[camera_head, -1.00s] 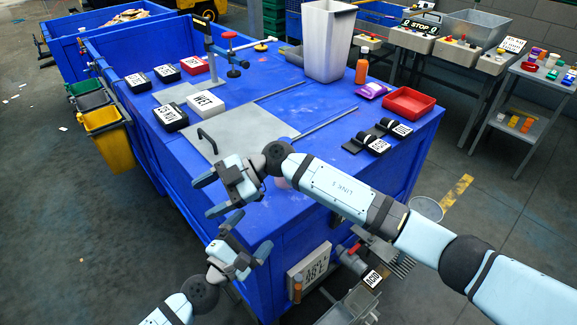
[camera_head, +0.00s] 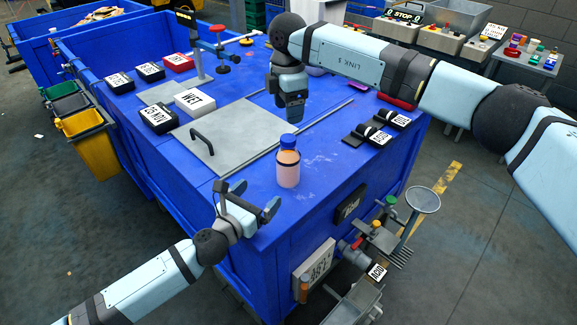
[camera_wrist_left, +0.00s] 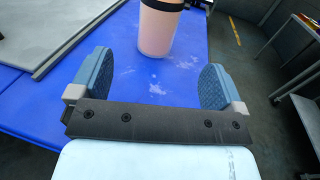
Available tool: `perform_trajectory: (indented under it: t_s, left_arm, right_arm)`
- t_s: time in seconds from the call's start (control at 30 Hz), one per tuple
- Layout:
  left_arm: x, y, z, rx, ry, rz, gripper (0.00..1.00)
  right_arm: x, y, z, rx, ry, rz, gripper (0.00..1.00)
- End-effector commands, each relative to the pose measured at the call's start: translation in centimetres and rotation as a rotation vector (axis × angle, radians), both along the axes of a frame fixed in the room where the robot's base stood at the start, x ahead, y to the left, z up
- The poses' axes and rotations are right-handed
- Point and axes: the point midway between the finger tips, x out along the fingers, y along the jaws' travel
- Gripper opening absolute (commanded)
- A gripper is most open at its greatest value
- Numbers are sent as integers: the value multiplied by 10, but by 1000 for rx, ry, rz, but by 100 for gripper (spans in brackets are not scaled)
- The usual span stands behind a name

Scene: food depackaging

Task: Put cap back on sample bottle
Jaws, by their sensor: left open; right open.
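The sample bottle (camera_head: 288,172), pinkish with a dark band near its top, stands upright near the front of the blue table. A blue cap (camera_head: 288,141) sits on top of it; whether it is screwed down I cannot tell. My right gripper (camera_head: 291,112) points down just above and behind the cap in the head view, open and apart from it. My left gripper (camera_head: 256,198) is open and empty at the table's front edge, left of and nearer than the bottle. In the left wrist view the bottle (camera_wrist_left: 158,30) stands beyond the open fingers (camera_wrist_left: 157,75), its top cut off.
A grey plate with a handle (camera_head: 215,138) lies left of the bottle. A white WET box (camera_head: 195,102) and a black box (camera_head: 158,118) are behind it. Black labelled blocks (camera_head: 375,137) lie at the right edge. The table around the bottle is clear.

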Motion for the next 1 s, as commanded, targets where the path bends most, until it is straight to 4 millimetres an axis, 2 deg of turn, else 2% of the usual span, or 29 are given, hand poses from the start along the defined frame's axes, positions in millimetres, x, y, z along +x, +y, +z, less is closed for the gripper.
perform_trajectory:
  t_s: [0.17, 0.33, 0.8, 1.0]
  left_arm:
    - [0, -1, 0, 0, -1, 0, 95]
    - [11, -8, 0, 0, -2, 0, 95]
    - [86, -56, 1, 1, -3, 0, 95]
    - [108, -69, 0, 3, -3, 0, 95]
  right_arm:
    - [0, 0, 0, 3, 1, 2, 64]
    - [0, 1, 0, 4, 2, 3, 64]
    - [-1, 1, -1, 5, 2, 3, 64]
    - [-1, 1, -1, 5, 2, 3, 64]
